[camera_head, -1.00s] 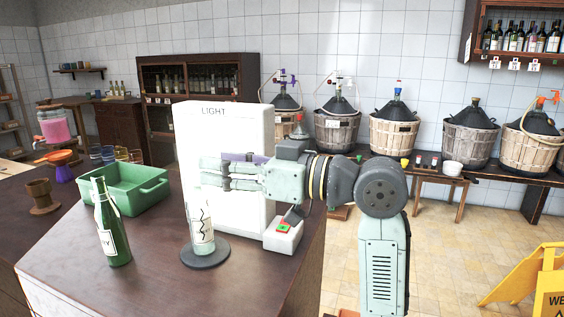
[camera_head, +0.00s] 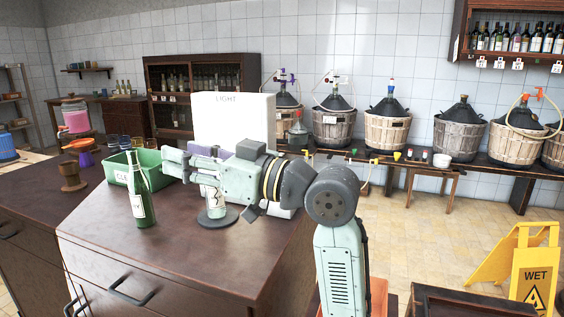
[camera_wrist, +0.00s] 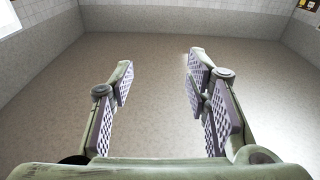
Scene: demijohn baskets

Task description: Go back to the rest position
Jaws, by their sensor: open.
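My gripper (camera_head: 180,164) is open and empty in the head view, above the dark counter, pointing left. In the wrist view its two fingers (camera_wrist: 158,85) stand apart with only blank wall and floor beyond. A green bottle (camera_head: 138,196) stands upright on the counter, left of my gripper. A clear bottle with a marked label (camera_head: 217,200) stands on a round dark base (camera_head: 217,217), partly hidden behind my gripper. The white light box (camera_head: 235,117) stands behind it.
A green crate (camera_head: 119,172) stands on the counter at the left. Demijohns in baskets (camera_head: 387,130) line a bench at the back. A yellow wet-floor sign (camera_head: 534,272) stands on the floor at the right. A brown funnel-shaped cup (camera_head: 71,175) stands further left.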

